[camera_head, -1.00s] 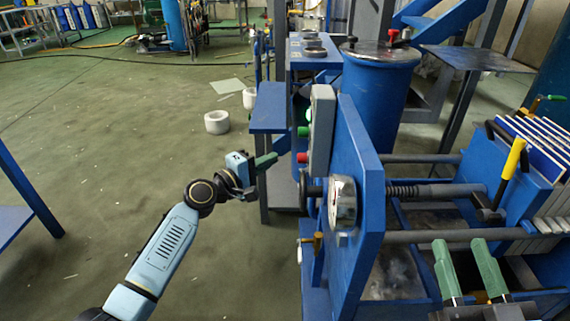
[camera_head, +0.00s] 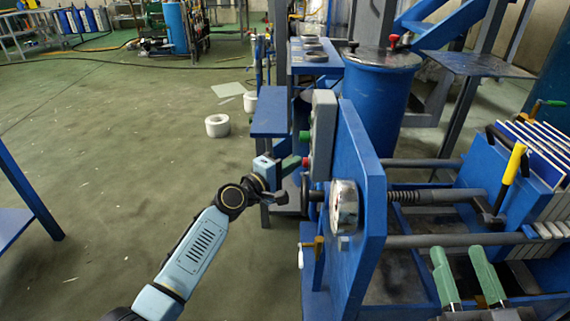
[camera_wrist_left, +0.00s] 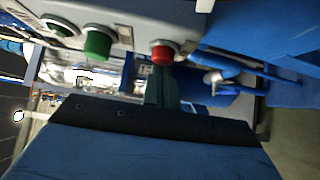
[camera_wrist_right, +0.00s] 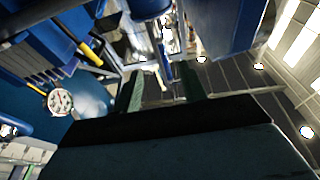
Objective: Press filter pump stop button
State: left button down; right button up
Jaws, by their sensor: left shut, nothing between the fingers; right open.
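The grey control box (camera_head: 323,130) is on the left side of the blue filter frame. It carries a red button (camera_head: 306,163) below a green button (camera_head: 304,136). My left gripper (camera_head: 293,162) is shut and empty, with its green fingertips at the red button. In the left wrist view the fingertips (camera_wrist_left: 164,70) overlap the lower edge of the red button (camera_wrist_left: 162,52); I cannot tell whether they touch. The green button (camera_wrist_left: 98,43) and a dark, unlit lamp (camera_wrist_left: 60,27) are beside it. My right gripper (camera_head: 459,250) is open and empty at lower right.
A blue shelf (camera_head: 271,116) stands just behind the gripper. A blue tank (camera_head: 378,105) stands farther back. The floor at left is largely clear.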

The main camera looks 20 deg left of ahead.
pick_arm(q)
jog(key=shift+d+r+h, duration=0.2)
jog(key=shift+d+h, duration=0.1)
jog(key=shift+d, duration=0.4)
jog(key=s+a, duration=1)
jog(key=shift+f+p, duration=0.15)
jog(key=shift+p, duration=0.2)
pick_arm(e)
jog(key=f+g, duration=0.2)
jog(key=f, duration=0.1)
jog(key=shift+w+d+h, duration=0.1)
jog(key=shift+w+h, duration=0.1)
jog(key=shift+h, duration=0.1)
pick_arm(q)
jog(key=shift+f, duration=0.1)
